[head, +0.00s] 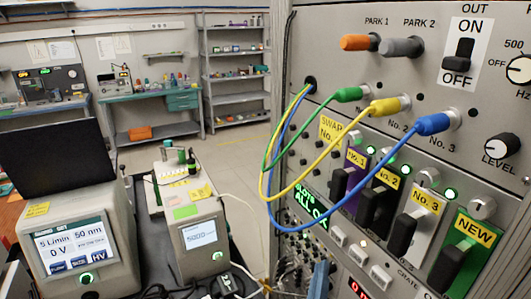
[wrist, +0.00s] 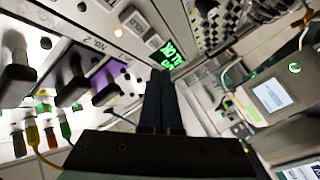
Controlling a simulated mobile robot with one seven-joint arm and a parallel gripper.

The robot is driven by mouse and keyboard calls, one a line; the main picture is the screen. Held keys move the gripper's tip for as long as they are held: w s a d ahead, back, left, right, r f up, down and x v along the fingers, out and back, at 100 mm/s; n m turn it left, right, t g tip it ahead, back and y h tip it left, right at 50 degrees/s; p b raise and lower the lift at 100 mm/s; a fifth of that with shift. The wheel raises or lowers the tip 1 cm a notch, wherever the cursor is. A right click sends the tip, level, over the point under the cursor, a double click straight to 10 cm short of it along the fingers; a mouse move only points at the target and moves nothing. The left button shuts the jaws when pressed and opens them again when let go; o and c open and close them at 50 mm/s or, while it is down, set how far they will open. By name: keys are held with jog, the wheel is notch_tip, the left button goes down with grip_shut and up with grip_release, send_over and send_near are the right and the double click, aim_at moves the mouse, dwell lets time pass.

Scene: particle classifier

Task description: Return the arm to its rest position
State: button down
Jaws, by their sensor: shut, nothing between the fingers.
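My gripper (wrist: 160,75) shows in the wrist view, its two dark fingers together with nothing between them. It points toward the lower part of the rack panel (head: 287,100), near the green "ALL OK" display (wrist: 172,55). The fingers look apart from the modules. I cannot clearly make out my gripper in the head view. On the panel, green (head: 348,94), yellow (head: 385,107) and blue (head: 433,124) plugs sit in a row of sockets, with their cables looping to one hole. An orange plug (head: 357,42) and a grey plug (head: 400,47) sit at PARK 1 and PARK 2.
Slot modules with black handles, including a NEW one (head: 482,236), project from the panel. A white instrument with a screen (head: 200,235) and a larger one (head: 75,250) stand at left. A cable hangs between them and the rack. Shelves (head: 235,60) stand far back.

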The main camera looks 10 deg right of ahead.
jog(key=a+r+m+t+y+b, duration=0.1)
jog(key=a+r+m+t, duration=0.15)
jog(key=r, duration=0.85)
jog(key=a+r+m+t+y, duration=0.1)
jog(key=a+r+t, duration=0.25)
jog(key=r, duration=0.75)
jog(key=s+a+r+t+y, duration=0.2)
jog(key=s+a+r, duration=0.2)
jog(key=r, duration=0.5)
jog(key=s+a+r+m+t+y+b, duration=0.1)
jog(key=s+a+r+t+y, duration=0.2)
jog(key=s+r, duration=0.4)
notch_tip(320, 180, up, 4)
jog(key=shift+a+f+t, duration=0.2)
jog(key=shift+a+t, duration=0.1)
jog(key=shift+a, duration=0.45)
